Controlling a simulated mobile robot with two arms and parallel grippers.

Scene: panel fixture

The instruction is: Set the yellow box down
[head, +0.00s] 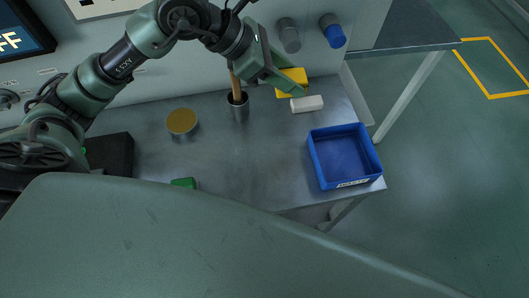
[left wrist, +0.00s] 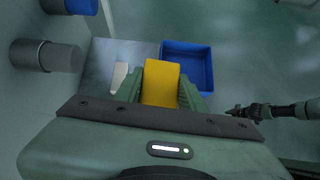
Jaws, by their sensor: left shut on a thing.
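The yellow box (head: 293,77) is between the fingers of my left gripper (head: 284,80), over the back right part of the metal table (head: 255,165). In the left wrist view my left gripper (left wrist: 161,97) is shut on the yellow box (left wrist: 161,80), with a green finger on each side. The fingers hide part of the box in the head view. I cannot tell whether its underside touches the table. My right gripper is not in the head view; a dark arm part shows at the right of the left wrist view, too unclear to read.
A white block (head: 306,104) lies close beside the yellow box. A blue open bin (head: 318,164) stands at the table's right front. A metal cup (head: 239,108) with a wooden handle and a round tin (head: 182,122) stand to the left. Grey (head: 289,36) and blue (head: 333,32) knobs stick out behind.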

